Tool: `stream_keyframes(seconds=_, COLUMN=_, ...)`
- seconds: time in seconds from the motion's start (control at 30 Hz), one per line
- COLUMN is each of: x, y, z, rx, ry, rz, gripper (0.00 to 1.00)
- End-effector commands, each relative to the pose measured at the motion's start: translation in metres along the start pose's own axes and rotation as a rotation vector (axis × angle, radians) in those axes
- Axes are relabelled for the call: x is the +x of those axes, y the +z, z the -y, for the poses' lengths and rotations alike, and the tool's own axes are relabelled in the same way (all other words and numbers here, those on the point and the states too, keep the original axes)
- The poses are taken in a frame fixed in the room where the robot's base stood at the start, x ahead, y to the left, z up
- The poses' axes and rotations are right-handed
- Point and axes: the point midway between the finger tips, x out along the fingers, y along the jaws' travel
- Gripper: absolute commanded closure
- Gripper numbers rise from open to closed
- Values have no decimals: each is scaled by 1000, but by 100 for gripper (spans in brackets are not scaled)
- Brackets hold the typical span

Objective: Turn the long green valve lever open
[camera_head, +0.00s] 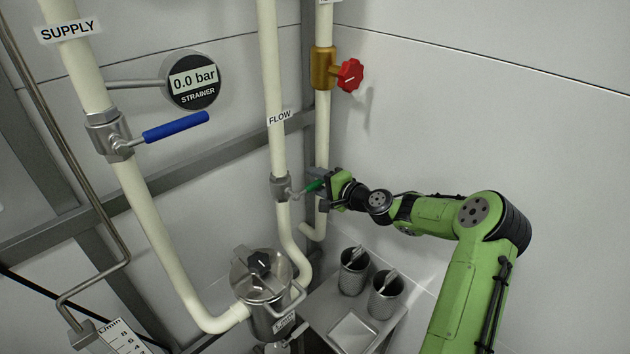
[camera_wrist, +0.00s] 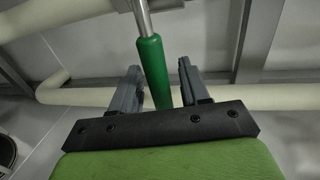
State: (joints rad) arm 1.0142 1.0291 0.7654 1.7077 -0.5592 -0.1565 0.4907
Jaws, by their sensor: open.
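The long green valve lever (camera_head: 313,186) sticks out to the right from a metal valve (camera_head: 281,186) on the pipe labelled FLOW. In the wrist view the green lever (camera_wrist: 154,70) runs down from a metal stem at the top, its lower end reaching between the jaws. My gripper (camera_head: 318,182) is at the lever's outer end in the head view. In the wrist view my gripper (camera_wrist: 160,84) is open, with one grey finger on each side of the lever. The left finger looks nearer to the lever; I cannot tell whether it touches.
A SUPPLY pipe (camera_head: 152,235) carries a blue lever (camera_head: 176,127) and a gauge (camera_head: 192,80) reading 0.0 bar. A red knob (camera_head: 349,75) is above my gripper. A strainer pot (camera_head: 262,285) and two metal cups (camera_head: 353,272) stand below. The wall at right is bare.

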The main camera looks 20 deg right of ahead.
Motion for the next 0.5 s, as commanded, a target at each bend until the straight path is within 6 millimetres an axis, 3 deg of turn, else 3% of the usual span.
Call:
stream_keyframes(seconds=0.33, x=9, y=0, z=0, rx=1, ry=1, rz=0, gripper=55)
stream_keyframes(seconds=0.5, x=9, y=0, z=0, rx=0, ry=1, rz=0, gripper=81)
